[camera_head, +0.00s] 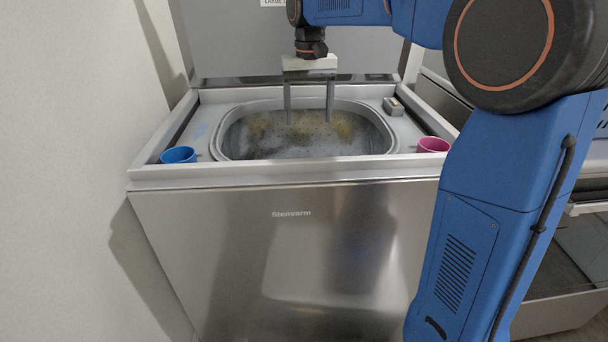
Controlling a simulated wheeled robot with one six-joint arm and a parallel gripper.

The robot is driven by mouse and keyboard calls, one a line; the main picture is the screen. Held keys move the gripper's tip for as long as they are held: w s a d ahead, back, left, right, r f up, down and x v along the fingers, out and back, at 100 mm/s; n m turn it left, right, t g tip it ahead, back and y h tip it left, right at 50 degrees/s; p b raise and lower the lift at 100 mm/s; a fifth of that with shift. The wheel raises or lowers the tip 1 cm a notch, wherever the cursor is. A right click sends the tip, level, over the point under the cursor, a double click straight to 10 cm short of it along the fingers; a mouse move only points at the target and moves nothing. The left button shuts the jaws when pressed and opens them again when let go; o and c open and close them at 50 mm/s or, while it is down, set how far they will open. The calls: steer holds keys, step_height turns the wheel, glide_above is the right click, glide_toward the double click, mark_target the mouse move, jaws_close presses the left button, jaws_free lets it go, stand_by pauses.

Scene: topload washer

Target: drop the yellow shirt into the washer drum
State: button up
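The washer (285,250) is a steel top-loader with its lid raised at the back. Its drum opening (222,140) is a rounded grey tub in the top. My gripper (308,119) hangs over the drum, pointing down, with its two fingers wide apart and nothing between them. The fingertips are over or inside the opening; their exact depth cannot be told. I cannot make out the yellow shirt as a separate thing. Dull yellow patches show on the drum's far inner wall, left and right of the fingers. The drum's bottom is hidden by the front rim.
A blue cup (178,155) sits at the top's front left and a pink cup (433,145) at its front right. A small grey block-like item (393,106) lies right of the drum. A wall (70,150) stands at the left. An appliance with an open front is at the right.

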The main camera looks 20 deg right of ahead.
step_height(320, 180, up, 17)
steer(key=shift+r, duration=0.2)
stand_by(0.6)
